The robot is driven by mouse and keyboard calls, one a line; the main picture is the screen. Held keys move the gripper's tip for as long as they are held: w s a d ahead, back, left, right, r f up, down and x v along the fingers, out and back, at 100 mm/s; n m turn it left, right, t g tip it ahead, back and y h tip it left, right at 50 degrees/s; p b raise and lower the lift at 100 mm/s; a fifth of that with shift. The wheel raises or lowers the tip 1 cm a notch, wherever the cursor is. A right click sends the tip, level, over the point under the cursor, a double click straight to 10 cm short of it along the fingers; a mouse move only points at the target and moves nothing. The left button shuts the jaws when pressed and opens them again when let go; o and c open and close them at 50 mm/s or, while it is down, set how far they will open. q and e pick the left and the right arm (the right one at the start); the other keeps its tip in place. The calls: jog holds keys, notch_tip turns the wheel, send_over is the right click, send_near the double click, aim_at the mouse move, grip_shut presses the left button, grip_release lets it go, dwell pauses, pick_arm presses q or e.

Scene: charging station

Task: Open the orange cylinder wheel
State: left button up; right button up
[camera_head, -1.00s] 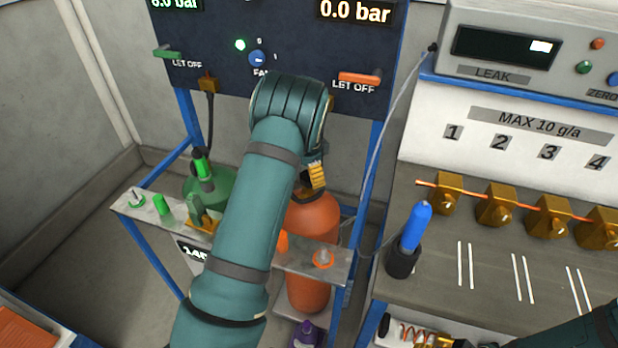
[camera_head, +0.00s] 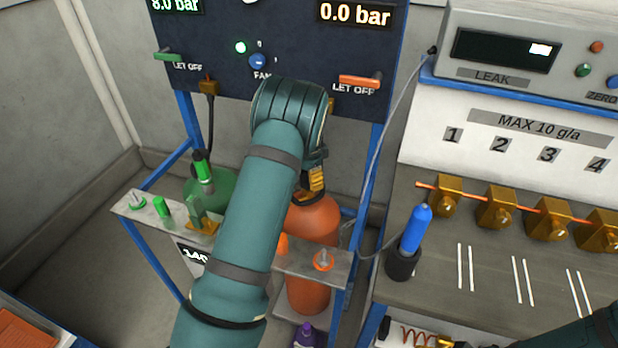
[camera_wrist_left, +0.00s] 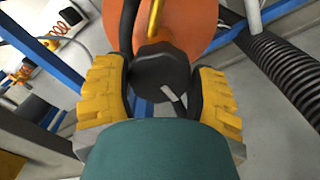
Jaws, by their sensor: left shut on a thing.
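The orange cylinder (camera_head: 314,222) stands in the blue-framed rack, partly hidden behind my left arm and the metal shelf; its body also shows in the left wrist view (camera_wrist_left: 188,22). Its wheel is a dark knob (camera_wrist_left: 158,72) with a pale mark on its lower edge. My left gripper (camera_head: 315,184) is at the top of the cylinder. In the left wrist view its two yellow fingers (camera_wrist_left: 160,88) are on either side of the knob, shut on it. The head view hides the knob behind my arm. My right gripper is out of view.
A green cylinder (camera_head: 220,190) stands left of my arm. The metal shelf (camera_head: 290,262) crosses in front of both cylinders. The panel (camera_head: 300,40) above reads 8.0 bar and 0.0 bar. A blue-handled tool (camera_head: 414,230) stands on the bench at right. A ribbed black hose (camera_wrist_left: 285,68) runs nearby.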

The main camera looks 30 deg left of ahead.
pick_arm(q)
jog(key=n+p, duration=0.1)
jog(key=n, duration=0.2)
jog(key=shift+r+n, duration=0.1)
jog(key=shift+n, duration=0.3)
jog(key=n+p, duration=0.2)
jog(key=n, duration=0.2)
jog(key=shift+n, duration=0.3)
jog(key=n+p, duration=0.1)
jog(key=n, duration=0.3)
jog(key=shift+n, duration=0.3)
jog(key=shift+w+n+p, duration=0.1)
jog(key=shift+n+p, duration=0.4)
jog(key=shift+n, duration=1.7)
jog(key=o, duration=1.2)
notch_tip(320, 180, up, 12)
